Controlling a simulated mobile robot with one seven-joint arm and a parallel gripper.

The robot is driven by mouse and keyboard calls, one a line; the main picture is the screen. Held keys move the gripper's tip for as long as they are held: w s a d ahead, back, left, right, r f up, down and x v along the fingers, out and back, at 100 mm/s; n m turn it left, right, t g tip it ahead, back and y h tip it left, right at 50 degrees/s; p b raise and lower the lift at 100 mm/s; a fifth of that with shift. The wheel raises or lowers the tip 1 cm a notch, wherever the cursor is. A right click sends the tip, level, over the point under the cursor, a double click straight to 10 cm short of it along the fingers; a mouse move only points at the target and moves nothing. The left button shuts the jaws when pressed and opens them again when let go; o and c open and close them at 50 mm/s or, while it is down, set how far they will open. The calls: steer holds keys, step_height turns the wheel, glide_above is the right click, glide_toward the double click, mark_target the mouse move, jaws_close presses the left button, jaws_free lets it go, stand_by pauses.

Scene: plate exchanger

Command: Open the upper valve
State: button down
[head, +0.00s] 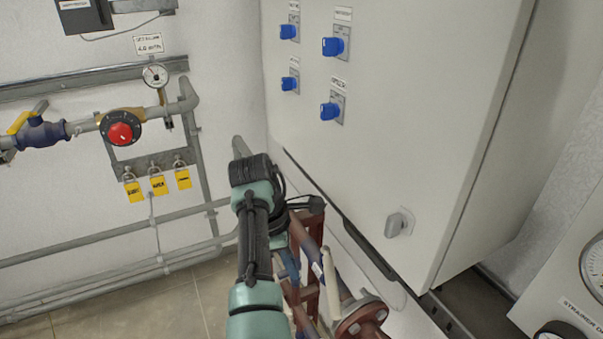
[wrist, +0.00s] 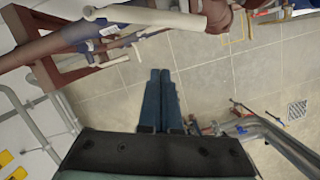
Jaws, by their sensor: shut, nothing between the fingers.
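My gripper (wrist: 160,75) shows in the wrist view with its two dark blue fingers side by side, shut and empty, over the tiled floor. Red-brown pipework (wrist: 60,38) runs across the top left of that view, beyond the fingertips and not touching them. A cream bar (wrist: 145,16), perhaps a valve lever, lies along the pipework. In the head view a cream bar (head: 331,284) stands beside a red-brown flange (head: 361,318), right of my arm. My arm hides part of this pipework. I cannot tell which part is the upper valve.
A white cabinet (head: 410,130) with blue knobs and a grey latch (head: 399,223) rises close to my arm. On the left wall are a yellow-handled valve (head: 38,128), a red knob (head: 121,132) and yellow padlocks. Grey pipes (wrist: 270,135) run low at right.

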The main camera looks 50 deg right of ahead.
mark_target(330, 278)
steer(key=a+r+m+t+h+b, duration=0.1)
steer(key=a+m+h+b, duration=0.3)
steer(key=m, duration=0.6)
steer(key=a+m+h+b, duration=0.1)
steer(key=a+m+b, duration=0.1)
steer(key=m+b, duration=0.5)
steer(key=s+d+f+m+p, duration=0.2)
steer(key=s+d+f+p, duration=0.1)
steer(key=d+f+p, duration=0.4)
steer(key=shift+s+d+f, duration=0.2)
steer(key=shift+d+f, duration=0.15)
steer(key=shift+d, duration=0.75)
